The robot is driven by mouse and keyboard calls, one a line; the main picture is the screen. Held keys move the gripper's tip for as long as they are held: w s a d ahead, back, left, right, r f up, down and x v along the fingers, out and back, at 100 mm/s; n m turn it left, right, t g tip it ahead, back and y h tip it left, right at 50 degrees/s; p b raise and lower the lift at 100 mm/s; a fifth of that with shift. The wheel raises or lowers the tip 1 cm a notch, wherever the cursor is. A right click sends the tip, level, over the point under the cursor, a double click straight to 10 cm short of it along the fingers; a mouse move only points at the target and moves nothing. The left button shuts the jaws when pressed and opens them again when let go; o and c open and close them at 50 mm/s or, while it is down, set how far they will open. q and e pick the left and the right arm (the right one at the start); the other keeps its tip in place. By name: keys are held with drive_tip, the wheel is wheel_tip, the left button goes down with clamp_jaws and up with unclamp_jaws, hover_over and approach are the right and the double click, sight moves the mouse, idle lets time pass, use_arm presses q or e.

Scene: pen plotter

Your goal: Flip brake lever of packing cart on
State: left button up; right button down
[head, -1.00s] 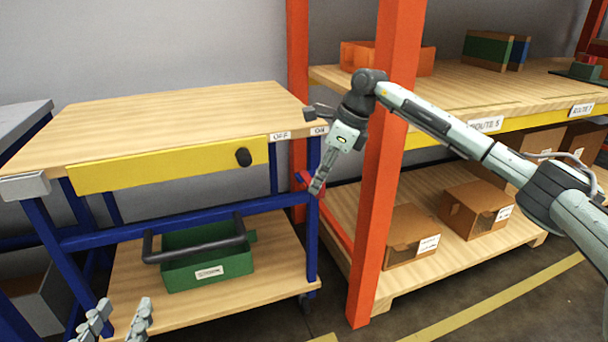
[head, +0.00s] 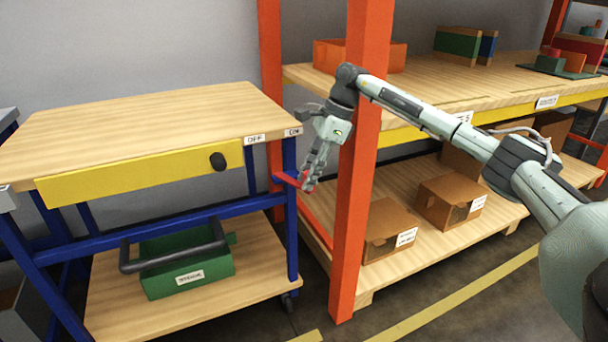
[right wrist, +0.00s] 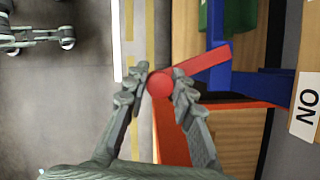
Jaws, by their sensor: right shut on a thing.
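The packing cart (head: 140,115) stands at the left, with a wooden top, a yellow drawer front and blue legs. Its red brake lever (head: 285,179) sticks out to the right from the cart's right-hand blue leg, below the ON label (head: 293,131). The OFF label (head: 254,140) is left of it. My right gripper (head: 309,184) points down at the lever's outer end. In the right wrist view, the lever (right wrist: 205,62) ends in a round red knob (right wrist: 160,84) held between the fingers. My left gripper is out of the head view.
An orange rack post (head: 355,220) stands close to the right of my right gripper. Behind it, a shelf carries cardboard boxes (head: 450,202). A green crate (head: 185,278) with a dark bar sits on the cart's lower shelf. Floor is open in front of the rack.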

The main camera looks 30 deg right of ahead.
drive_tip(key=c, duration=1.3)
unclamp_jaws()
drive_tip(key=shift+o, duration=0.2)
wheel_tip(320, 180, up, 10)
drive_tip(key=shift+r, duration=0.1)
